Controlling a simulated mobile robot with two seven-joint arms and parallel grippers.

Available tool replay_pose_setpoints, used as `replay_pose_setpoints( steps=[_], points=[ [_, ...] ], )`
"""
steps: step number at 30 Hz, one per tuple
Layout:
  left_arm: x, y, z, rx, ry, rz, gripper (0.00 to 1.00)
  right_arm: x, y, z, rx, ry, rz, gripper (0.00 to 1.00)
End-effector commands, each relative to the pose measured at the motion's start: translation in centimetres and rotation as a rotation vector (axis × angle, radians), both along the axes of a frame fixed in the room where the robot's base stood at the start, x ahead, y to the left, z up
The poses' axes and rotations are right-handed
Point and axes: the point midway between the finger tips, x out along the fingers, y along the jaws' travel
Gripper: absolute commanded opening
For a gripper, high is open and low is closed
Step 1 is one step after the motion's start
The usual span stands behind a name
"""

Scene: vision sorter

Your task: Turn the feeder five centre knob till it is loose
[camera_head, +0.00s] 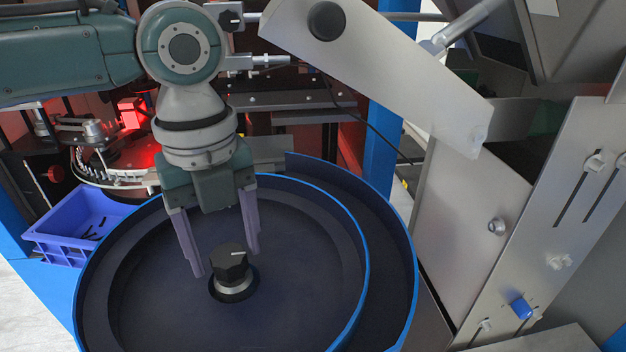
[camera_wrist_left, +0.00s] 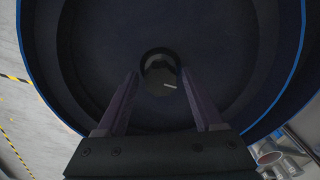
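The feeder's centre knob (camera_head: 230,263) is black with a white line on top. It stands on a silver collar in the middle of the dark round feeder bowl (camera_head: 305,180), which has a blue rim. My left gripper (camera_head: 228,262) points down into the bowl with its two purple-grey fingers apart, just behind and above the knob. In the left wrist view the knob (camera_wrist_left: 160,76) shows ahead of the open fingertips (camera_wrist_left: 158,74), roughly centred between them. No contact with the knob is visible. My right gripper is in neither view.
A blue bin (camera_head: 80,228) with small dark parts stands left of the bowl. A slanted metal plate (camera_head: 385,70) hangs above and right of the left arm. A metal panel with slots and a blue knob (camera_head: 521,307) stands at the right.

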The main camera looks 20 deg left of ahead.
Motion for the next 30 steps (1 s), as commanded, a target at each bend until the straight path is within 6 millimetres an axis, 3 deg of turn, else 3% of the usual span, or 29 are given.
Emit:
replay_pose_setpoints(
  steps=[2, 18, 30],
  points=[
    [0.01, 0.01, 0.02, 0.0, 0.0, 0.0, 0.59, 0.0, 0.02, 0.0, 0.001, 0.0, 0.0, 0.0],
    [-0.01, 0.02, 0.05, 0.001, 0.001, 0.001, 0.0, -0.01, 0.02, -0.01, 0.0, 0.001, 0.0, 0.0],
    [-0.08, -0.02, 0.28, -0.002, 0.002, 0.064, 0.0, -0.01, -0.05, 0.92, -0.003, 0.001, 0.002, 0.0]
  ],
)
